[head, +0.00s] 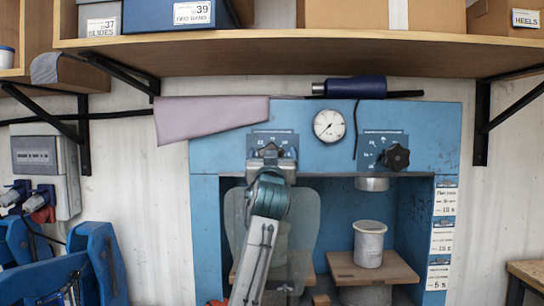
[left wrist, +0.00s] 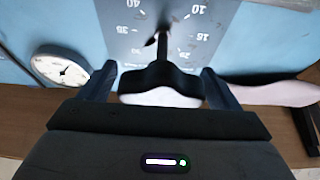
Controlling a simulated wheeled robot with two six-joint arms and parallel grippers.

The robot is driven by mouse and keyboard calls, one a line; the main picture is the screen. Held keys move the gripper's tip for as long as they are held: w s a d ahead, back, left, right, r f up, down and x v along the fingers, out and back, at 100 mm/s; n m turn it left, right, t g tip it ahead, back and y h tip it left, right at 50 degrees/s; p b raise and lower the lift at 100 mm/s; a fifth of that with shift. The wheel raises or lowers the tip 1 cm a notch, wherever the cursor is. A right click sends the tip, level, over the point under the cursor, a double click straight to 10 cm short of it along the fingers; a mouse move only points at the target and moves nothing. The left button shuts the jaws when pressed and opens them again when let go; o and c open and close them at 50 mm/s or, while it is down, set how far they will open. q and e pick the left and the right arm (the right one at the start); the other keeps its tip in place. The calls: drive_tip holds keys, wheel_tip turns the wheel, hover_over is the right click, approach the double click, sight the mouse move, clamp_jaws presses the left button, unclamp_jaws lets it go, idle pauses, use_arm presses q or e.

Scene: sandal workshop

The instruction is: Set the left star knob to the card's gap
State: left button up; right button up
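The left star knob (left wrist: 160,78) is dark with a pale front edge in the left wrist view, in front of a numbered dial plate (left wrist: 125,40). My left gripper (left wrist: 158,86) is open, one finger on each side of the knob, with a small gap at both sides. In the head view my left gripper (head: 270,160) covers most of the knob on the blue press (head: 225,152). The card (head: 442,238) appears as white strips with text and numbers on the press's right post. Its fine print is too small to read. My right gripper is out of view.
A round gauge (head: 328,125) sits between the left dial and the right star knob (head: 396,157). A shelf (head: 300,50) with boxes overhangs the press. A metal cup (head: 369,243) stands on the right wooden platform (head: 390,270). A mauve sheet (head: 205,117) hangs at upper left.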

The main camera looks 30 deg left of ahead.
use_arm(q)
drive_tip(key=shift+s+d+f, duration=0.15)
drive_tip(key=shift+s+d, duration=0.05)
drive_tip(key=shift+s, duration=0.1)
drive_tip(key=b+v, duration=0.3)
drive_tip(key=v, duration=0.7)
drive_tip(key=shift+b, duration=0.35)
drive_tip(key=shift+f, duration=0.1)
